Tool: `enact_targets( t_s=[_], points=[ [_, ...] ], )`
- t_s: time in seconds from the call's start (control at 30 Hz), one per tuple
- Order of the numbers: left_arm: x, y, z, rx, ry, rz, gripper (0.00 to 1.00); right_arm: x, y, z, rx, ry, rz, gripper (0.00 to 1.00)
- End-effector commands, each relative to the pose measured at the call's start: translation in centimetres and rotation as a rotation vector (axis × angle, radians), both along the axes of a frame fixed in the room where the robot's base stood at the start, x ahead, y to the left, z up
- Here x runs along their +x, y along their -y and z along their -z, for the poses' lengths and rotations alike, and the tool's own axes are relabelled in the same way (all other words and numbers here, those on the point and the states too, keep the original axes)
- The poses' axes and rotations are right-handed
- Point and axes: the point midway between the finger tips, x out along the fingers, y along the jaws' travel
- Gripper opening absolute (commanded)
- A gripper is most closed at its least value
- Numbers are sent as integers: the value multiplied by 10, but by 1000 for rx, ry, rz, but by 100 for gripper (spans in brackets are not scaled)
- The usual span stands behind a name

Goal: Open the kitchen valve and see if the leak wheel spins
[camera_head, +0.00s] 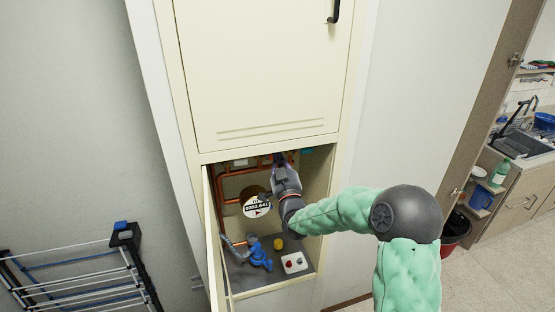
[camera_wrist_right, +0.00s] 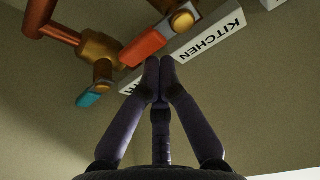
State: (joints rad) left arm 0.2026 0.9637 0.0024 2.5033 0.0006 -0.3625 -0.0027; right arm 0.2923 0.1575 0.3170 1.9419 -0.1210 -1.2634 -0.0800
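A white label reading KITCHEN (camera_wrist_right: 208,37) shows in the right wrist view, beside a brass valve (camera_wrist_right: 183,18) with an orange-red lever (camera_wrist_right: 143,47). My right gripper (camera_wrist_right: 160,66) is shut, its fingertips together just below the lever and label; whether they touch the lever I cannot tell. In the head view my right gripper (camera_head: 281,160) reaches into the open lower closet compartment, in front of the pipes, and hides the valve. The round white meter (camera_head: 257,205) reads about 0392.641 and has a small red triangular mark, perhaps the leak wheel. My left gripper is not in view.
Another brass valve (camera_wrist_right: 98,50) has a teal lever (camera_wrist_right: 90,98). The lower door (camera_head: 216,240) stands open on the left. A blue spray bottle (camera_head: 260,254), a yellow item (camera_head: 278,243) and a white box (camera_head: 294,262) stand on the compartment floor. A drying rack (camera_head: 80,270) is at left.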

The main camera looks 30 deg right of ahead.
Motion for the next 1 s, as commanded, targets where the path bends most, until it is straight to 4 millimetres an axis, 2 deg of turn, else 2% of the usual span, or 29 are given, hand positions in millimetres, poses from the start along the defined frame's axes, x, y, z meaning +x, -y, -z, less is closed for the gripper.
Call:
enact_targets(
  t_s=[0.47,1.0],
  points=[
    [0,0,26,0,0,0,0,0,1,6,95,23,-1,0],
    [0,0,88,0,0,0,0,-1,2,22,372,90,-3,0]
  ],
)
